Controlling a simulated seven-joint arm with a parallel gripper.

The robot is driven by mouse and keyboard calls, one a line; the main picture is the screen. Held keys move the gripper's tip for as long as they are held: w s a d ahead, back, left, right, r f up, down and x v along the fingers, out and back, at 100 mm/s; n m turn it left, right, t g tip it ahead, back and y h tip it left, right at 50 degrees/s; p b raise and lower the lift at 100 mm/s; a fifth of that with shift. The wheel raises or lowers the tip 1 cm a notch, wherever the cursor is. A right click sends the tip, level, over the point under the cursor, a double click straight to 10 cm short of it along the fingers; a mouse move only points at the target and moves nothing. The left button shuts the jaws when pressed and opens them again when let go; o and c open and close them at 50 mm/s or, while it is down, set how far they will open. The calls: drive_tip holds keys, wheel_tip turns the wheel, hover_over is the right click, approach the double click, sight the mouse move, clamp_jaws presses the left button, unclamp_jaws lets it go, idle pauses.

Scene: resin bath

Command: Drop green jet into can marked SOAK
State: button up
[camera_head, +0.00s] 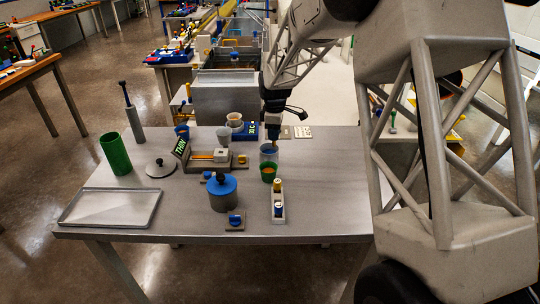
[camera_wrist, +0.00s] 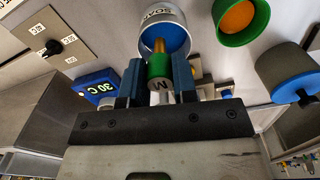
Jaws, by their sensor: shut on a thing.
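My gripper (camera_wrist: 157,76) is shut on the green jet (camera_wrist: 159,66), with one dark blue finger on each side of it. The jet has a brass tip and a dark "M" on its near end. In the wrist view its tip overlaps the mouth of the metal can marked SOAK (camera_wrist: 152,12), which has blue inside. In the head view my gripper (camera_head: 272,134) points down just above the SOAK can (camera_head: 268,157); the jet is too small to make out there. I cannot tell how far the tip is above the rim.
A green cup with orange inside (camera_head: 267,175) stands close in front of the can. A small holder (camera_head: 278,212), a blue-lidded pot (camera_head: 223,200), a display unit (camera_head: 243,131) and an empty tray (camera_head: 73,207) are nearby. The table's right side is clear.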

drive_tip(key=shift+f, duration=1.2)
drive_tip(key=o, duration=1)
drive_tip(key=shift+r, duration=0.1)
drive_tip(key=shift+r, duration=3.8)
